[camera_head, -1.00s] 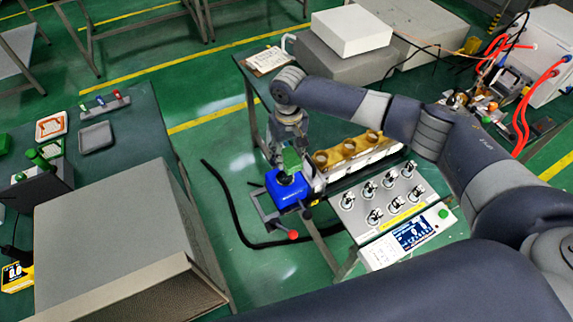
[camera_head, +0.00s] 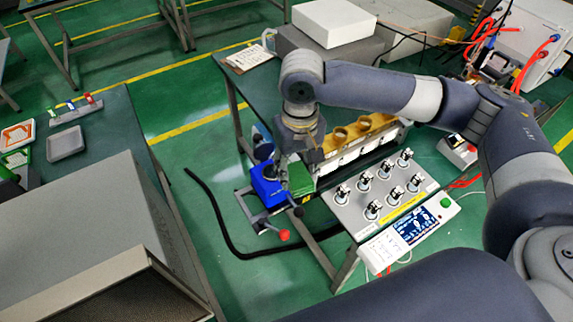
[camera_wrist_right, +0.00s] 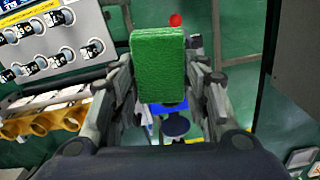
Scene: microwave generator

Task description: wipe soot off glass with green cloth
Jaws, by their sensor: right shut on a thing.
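The green cloth (camera_head: 300,178) is a folded, thick green block. My right gripper (camera_wrist_right: 168,90) is shut on it, with one finger on each side. In the head view the cloth hangs just right of a blue block (camera_head: 266,186) at the table's near left corner. In the right wrist view the cloth covers most of the blue part (camera_wrist_right: 150,128). I cannot tell whether the cloth touches anything. A dark round disc (camera_head: 263,150) stands behind the blue block; I cannot make out the glass or any soot on it. My left gripper is not in view.
Brass-coloured rings on a mount (camera_head: 338,133) stand right of the gripper. A panel with several metal knobs (camera_head: 378,190) and a blue display (camera_head: 415,220) lie in front. A red ball handle (camera_head: 285,235) sticks out low. A grey box (camera_head: 75,235) fills the lower left.

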